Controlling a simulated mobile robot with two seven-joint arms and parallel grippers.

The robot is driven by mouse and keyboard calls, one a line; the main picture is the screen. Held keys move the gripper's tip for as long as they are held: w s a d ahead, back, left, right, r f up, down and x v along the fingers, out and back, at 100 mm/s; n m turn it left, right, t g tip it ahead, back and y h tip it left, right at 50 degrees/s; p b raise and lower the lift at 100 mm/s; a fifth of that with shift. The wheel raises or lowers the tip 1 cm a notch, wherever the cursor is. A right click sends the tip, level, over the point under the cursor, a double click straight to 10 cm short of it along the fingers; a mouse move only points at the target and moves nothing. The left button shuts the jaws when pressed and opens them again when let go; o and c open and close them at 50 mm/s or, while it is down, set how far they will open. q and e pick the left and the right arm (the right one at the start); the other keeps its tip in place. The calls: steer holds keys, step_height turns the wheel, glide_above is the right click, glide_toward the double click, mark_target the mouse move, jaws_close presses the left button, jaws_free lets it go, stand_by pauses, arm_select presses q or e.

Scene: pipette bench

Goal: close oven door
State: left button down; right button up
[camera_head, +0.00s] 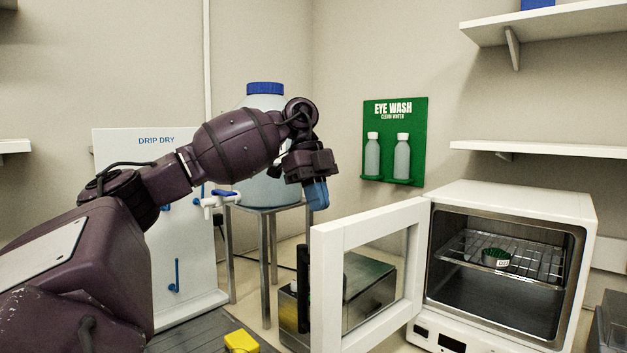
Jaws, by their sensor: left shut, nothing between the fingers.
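The white oven (527,200) stands on the bench at the right, with its front opening uncovered. Its door (412,215), a white frame around a window, is swung wide open to the left. A dark upright handle (303,288) shows at the door's free edge. Inside, a small dark container with green contents (496,257) sits on the wire rack (530,262). My left gripper (318,197), with blue fingertips, is shut and empty. It points down, above and near the top left corner of the door; whether it touches is unclear. My right gripper is not in view.
A large blue-capped container (265,89) with a tap stands on a metal stand (264,262) behind my left arm. A metal box (365,280) shows through the door window. A yellow object (241,342) lies at the bottom. Shelves (545,150) hang above the oven.

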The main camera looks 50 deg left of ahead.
arm_select(q)
steer(key=shift+d+f, duration=0.2)
steer(key=shift+d, duration=1.85)
